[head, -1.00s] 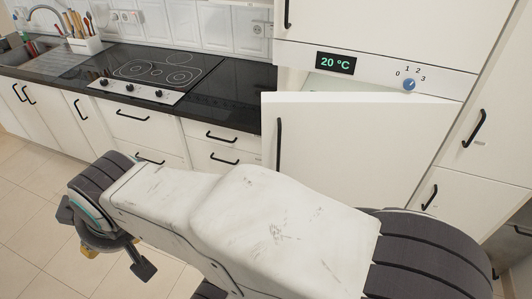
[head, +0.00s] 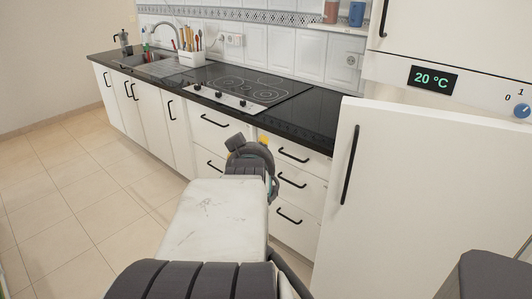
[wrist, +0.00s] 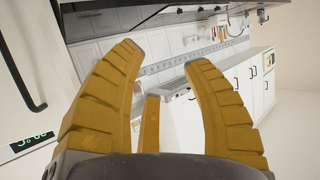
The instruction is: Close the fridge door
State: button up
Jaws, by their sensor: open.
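The white fridge door (head: 425,185) stands ajar at the right of the head view, its top edge jutting out below the control panel. Its long black handle (head: 350,165) is on its left side. My gripper (head: 263,140) is left of the door, in front of the drawers and apart from the handle; its fingers are mostly hidden in the head view. In the wrist view my gripper (wrist: 162,62) has its yellow fingers spread wide with nothing between them. The fridge's inside is hidden.
The temperature display (head: 433,80) reads 20 °C, with a blue knob (head: 521,110) beside it. A black worktop (head: 300,115) with a hob (head: 245,88) runs along the wall above white drawers (head: 295,180). The tiled floor (head: 75,195) at left is clear.

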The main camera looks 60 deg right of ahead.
jog(key=s+d+f+m+g+h+b, duration=0.2)
jog(key=s+d+f+m+h+b, duration=0.1)
jog(key=s+d, duration=0.4)
jog(key=m+g+h+b, duration=0.3)
jog(key=g+b, duration=0.1)
jog(key=g, duration=0.1)
send_near(360, 143)
jog(key=shift+s+d+r, duration=0.1)
jog(key=shift+d, duration=2.75)
grip_shut()
